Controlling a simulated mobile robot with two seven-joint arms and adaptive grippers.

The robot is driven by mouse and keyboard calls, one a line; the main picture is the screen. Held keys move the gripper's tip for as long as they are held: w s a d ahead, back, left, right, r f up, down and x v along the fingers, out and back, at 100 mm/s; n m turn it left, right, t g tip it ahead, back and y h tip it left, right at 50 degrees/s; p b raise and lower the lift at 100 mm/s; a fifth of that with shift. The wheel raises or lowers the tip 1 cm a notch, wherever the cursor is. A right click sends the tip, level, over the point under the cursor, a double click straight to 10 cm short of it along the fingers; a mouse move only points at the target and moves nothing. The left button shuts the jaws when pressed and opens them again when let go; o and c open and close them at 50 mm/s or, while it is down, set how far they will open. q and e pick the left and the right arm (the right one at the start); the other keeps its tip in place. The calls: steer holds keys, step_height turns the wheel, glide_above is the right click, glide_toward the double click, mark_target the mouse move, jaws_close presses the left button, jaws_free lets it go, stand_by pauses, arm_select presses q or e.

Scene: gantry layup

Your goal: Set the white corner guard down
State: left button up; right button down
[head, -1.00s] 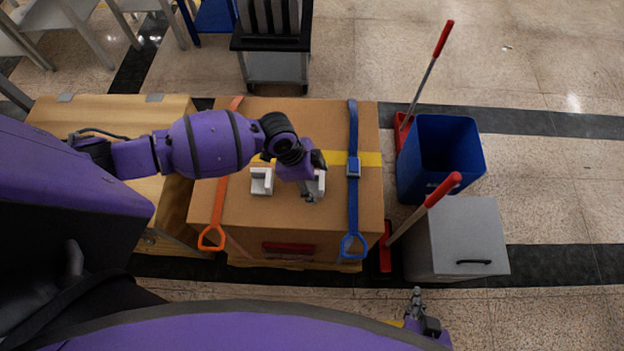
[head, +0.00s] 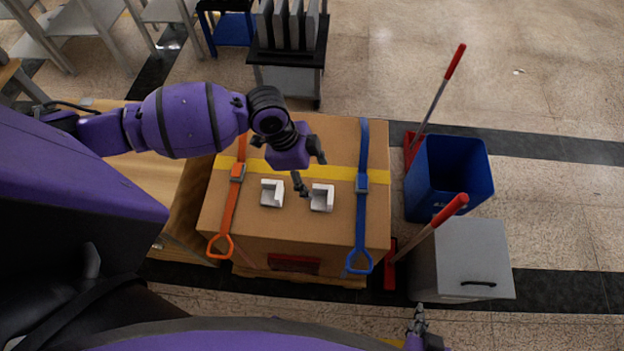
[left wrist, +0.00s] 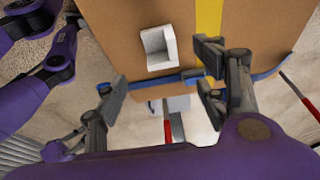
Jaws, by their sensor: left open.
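Two white corner guards rest on top of the brown carton (head: 340,135). The left one (head: 271,193) lies near the orange strap, and the right one (head: 322,198) lies nearer the blue strap. My left gripper (head: 309,168) is open and empty, above the carton just behind the right guard. In the left wrist view, a white guard (left wrist: 159,48) lies beyond the open jaws (left wrist: 160,82), apart from the fingers. My right gripper (head: 418,320) shows small at the bottom edge; its jaws are too small to judge.
An orange strap (head: 231,205) and a blue strap (head: 363,205) run over the carton, with yellow tape (head: 340,172) across it. A blue bin (head: 450,185), a grey box (head: 465,260) and red-handled tools stand right. A black rack (head: 290,55) stands behind.

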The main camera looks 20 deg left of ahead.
arm_select(q)
steer(key=s+d+f+n+t+h, duration=0.1)
steer(key=s+d+f+n, duration=0.1)
steer(key=s+d+f+n+t, duration=0.1)
steer(key=s+d+f+n, duration=0.1)
steer(key=d, duration=0.1)
steer(key=s+d+f+n+t+h, duration=0.1)
steer(key=s+d+f+n+t, duration=0.1)
steer(key=f, duration=0.1)
steer(key=shift+s+d+h, duration=0.2)
steer(key=shift+s+h, duration=0.05)
steer(key=shift+h, duration=0.05)
steer(key=s+a+n, duration=0.1)
steer(key=s+a+f+n+t+y, duration=0.1)
steer(key=s+a+f+n+t, duration=0.1)
steer(key=s+n, duration=0.1)
steer(key=shift+s+a+f+y, duration=0.1)
steer(key=shift+y, duration=0.2)
steer(key=s+a+f+n+t+y, duration=0.1)
steer(key=s+a+n+y, duration=0.3)
steer(key=s+a, duration=0.5)
steer(key=shift+s+f, duration=0.5)
steer(key=shift+s, duration=0.1)
